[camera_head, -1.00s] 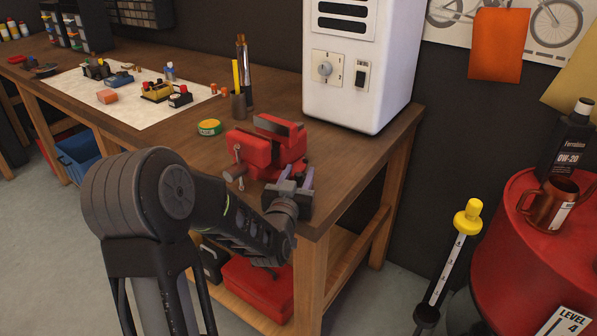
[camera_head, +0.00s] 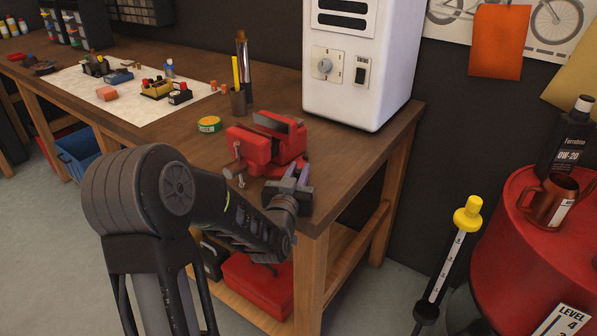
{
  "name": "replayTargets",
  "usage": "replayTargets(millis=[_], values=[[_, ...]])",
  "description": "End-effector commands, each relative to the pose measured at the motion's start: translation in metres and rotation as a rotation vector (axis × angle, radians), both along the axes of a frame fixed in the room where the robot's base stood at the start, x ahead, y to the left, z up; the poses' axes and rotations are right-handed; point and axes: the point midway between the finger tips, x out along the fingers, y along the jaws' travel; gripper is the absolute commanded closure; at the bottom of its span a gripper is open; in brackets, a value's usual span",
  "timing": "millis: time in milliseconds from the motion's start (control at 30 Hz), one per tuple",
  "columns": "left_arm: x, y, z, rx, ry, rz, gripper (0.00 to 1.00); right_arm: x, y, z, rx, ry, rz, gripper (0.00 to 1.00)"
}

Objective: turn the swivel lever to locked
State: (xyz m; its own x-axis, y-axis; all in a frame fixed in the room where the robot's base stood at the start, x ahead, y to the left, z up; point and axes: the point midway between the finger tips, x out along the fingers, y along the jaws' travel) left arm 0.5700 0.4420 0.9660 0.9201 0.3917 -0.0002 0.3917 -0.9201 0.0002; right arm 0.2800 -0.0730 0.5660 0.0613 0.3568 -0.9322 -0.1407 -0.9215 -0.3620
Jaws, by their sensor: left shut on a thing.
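A red bench vise (camera_head: 262,147) with a dark jaw stands near the front right corner of the wooden workbench (camera_head: 345,180). My left gripper (camera_head: 297,174) is at the right front foot of the vise, low over the bench edge. Its fingers are shut on a small part there, which I take to be the swivel lever. The lever itself is hidden by the fingers and the gripper body, so its angle cannot be read. My right gripper is not in view.
A white machine (camera_head: 352,60) with a dial stands behind the vise. A green-yellow tin (camera_head: 209,124) and a holder with tools (camera_head: 238,103) stand to the left. A red drum (camera_head: 535,230) and a yellow-topped tube (camera_head: 452,245) are at the right.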

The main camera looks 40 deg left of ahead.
Motion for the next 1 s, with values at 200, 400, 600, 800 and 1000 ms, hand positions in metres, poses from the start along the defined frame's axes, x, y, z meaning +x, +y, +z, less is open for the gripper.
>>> replayTargets(millis=[200, 400, 600, 800, 1000], values=[[0.0, 0.002, -0.001, 0.0, -0.007, -0.024, 1.0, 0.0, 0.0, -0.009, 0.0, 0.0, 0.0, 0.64], [0.0, 0.006, -0.001, 0.002, -0.011, -0.108, 1.0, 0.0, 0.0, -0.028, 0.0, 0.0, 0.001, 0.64], [0.0, 0.006, 0.001, 0.002, -0.002, -0.136, 1.0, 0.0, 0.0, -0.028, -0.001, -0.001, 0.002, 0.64], [-0.001, 0.006, 0.001, 0.002, -0.001, -0.135, 0.78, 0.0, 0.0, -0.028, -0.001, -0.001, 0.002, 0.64], [-0.001, 0.006, 0.001, 0.0, -0.001, -0.134, 0.62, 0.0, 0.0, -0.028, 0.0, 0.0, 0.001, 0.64]])
